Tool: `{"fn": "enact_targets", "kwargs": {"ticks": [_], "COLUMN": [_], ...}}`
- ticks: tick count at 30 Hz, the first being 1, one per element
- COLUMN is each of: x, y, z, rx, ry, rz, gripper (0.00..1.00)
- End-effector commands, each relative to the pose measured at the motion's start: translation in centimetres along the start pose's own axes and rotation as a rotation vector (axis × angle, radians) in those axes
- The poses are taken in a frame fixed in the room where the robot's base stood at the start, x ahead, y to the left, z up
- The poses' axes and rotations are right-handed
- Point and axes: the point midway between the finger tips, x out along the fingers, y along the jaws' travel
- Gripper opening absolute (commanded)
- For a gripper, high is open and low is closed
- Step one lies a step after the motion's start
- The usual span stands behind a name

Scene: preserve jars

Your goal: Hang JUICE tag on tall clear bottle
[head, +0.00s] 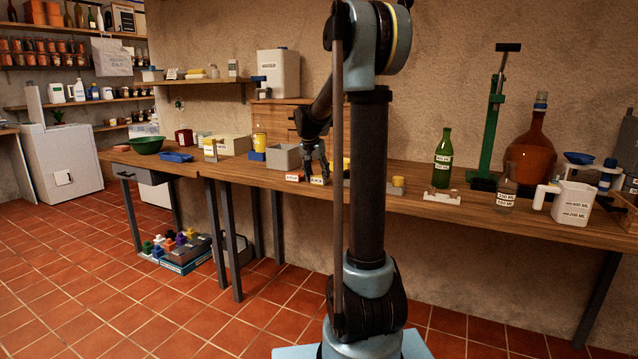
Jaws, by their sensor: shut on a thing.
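My gripper (318,170) is low over the middle of the long wooden bench, pointing down. It is shut on a small tag (317,180) with a pale face and dark print. The print is too small to read for certain as JUICE. A similar orange-and-white tag (291,177) lies just to its left. A clear bottle (506,191) with white volume labels stands upright on the right part of the bench, well to the right of my gripper. My upright arm column stands between them in the picture and hides part of the bench.
A grey box (286,157) stands close behind my gripper. A green bottle (443,158) and a white stand (441,197) are left of the clear bottle. A white jug (572,203) is just right of it, with a brown demijohn (531,150) and green press (493,125) behind.

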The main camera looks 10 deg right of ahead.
Motion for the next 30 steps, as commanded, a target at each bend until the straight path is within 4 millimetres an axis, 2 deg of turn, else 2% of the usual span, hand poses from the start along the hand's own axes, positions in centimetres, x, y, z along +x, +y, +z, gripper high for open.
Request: {"fn": "enact_targets", "kwargs": {"ticks": [8, 21, 30], "x": [-0.9, -7.5, -9.2], "y": [0.0, 0.0, 0.0], "z": [-0.4, -3.1, -3.8], "rx": [0.000, 0.000, 0.000], "ry": [0.000, 0.000, 0.000], "rz": [0.000, 0.000, 0.000], "gripper": [0.25, 0.25, 0.25]}}
